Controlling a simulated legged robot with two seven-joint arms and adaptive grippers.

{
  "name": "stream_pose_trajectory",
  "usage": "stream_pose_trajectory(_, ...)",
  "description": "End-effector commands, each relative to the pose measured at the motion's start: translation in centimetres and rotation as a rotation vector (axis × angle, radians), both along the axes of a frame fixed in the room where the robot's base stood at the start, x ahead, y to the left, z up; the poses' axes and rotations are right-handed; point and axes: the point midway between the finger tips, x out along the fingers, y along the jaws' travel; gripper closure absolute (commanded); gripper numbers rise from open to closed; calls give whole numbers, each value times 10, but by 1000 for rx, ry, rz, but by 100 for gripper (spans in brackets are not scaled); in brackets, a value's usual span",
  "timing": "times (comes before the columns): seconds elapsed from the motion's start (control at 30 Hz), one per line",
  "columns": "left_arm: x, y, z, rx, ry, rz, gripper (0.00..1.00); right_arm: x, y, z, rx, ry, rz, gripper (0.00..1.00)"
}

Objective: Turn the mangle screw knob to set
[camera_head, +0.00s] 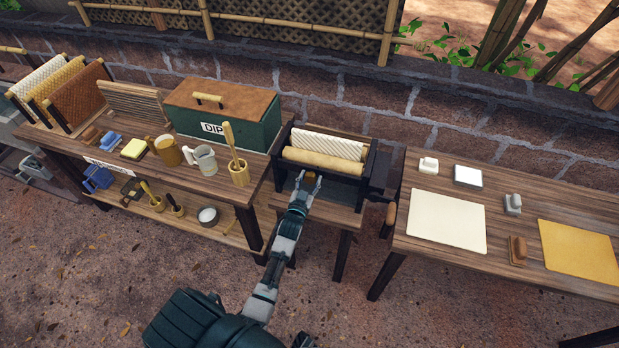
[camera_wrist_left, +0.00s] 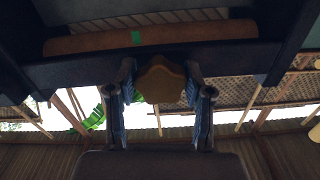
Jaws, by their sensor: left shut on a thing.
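The mangle (camera_head: 366,178) is a dark frame on a small wooden stand, with a white ribbed roller (camera_head: 325,143) behind a tan roller (camera_head: 318,162). My left gripper (camera_head: 307,184) reaches to the front of its frame. In the left wrist view, a brown faceted screw knob (camera_wrist_left: 161,80) sits below the frame's dark crossbar, between the two fingers of my left gripper (camera_wrist_left: 162,98), which is shut on it. The tan roller with a green mark (camera_wrist_left: 136,39) shows above. The knob is hard to make out in the head view. My right gripper is not seen.
A crank handle (camera_head: 388,220) sticks out at the mangle's right side. The right table (camera_head: 445,262) holds a cream sheet (camera_head: 446,220) and a yellow sheet (camera_head: 578,252).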

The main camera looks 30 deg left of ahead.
Motion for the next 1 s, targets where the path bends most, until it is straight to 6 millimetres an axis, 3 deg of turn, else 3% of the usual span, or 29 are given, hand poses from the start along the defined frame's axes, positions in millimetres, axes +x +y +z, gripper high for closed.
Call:
stream_pose_trajectory(0.43,-2,-2,-8,-278,-46,1,84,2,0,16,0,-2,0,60)
stream_pose_trajectory(1.0,-2,-3,-9,-343,-61,1,84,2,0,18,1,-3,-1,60)
